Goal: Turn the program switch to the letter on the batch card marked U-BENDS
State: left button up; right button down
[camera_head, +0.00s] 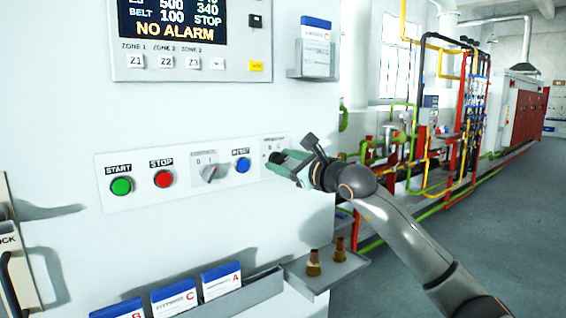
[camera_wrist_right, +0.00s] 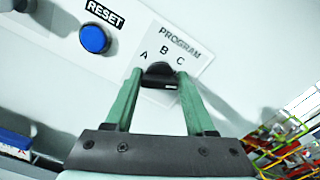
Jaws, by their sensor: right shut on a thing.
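The program switch (camera_wrist_right: 160,74) is a dark knob on a white plate labelled PROGRAM, with letters A, B and C around it. My right gripper (camera_wrist_right: 158,82) has its green fingers shut on the knob from both sides. In the head view the right gripper (camera_head: 279,164) covers most of the switch, and I cannot tell which letter the knob points to. Batch cards B (camera_head: 122,310), C (camera_head: 176,301) and A (camera_head: 222,280) stand in a rack at the bottom. Their headings are too small or cut off to read surely. My left gripper is not in view.
Left of the switch are the blue RESET button (camera_head: 242,165), a grey rotary switch (camera_head: 213,173), the red STOP (camera_head: 163,179) and green START (camera_head: 122,186). A card holder (camera_head: 314,73) hangs above. A small shelf (camera_head: 335,268) holds two brass-coloured pieces below.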

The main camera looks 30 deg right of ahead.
jog(key=n, duration=0.4)
jog(key=shift+f+n+b, duration=0.1)
jog(key=shift+n+b, duration=0.3)
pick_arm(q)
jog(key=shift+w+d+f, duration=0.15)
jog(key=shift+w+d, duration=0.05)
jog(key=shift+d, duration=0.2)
pick_arm(e)
jog(key=shift+a+n, duration=0.1)
jog(key=shift+n, duration=1.4)
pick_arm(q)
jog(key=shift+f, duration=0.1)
pick_arm(e)
jog(key=shift+c, duration=1.2)
grip_release()
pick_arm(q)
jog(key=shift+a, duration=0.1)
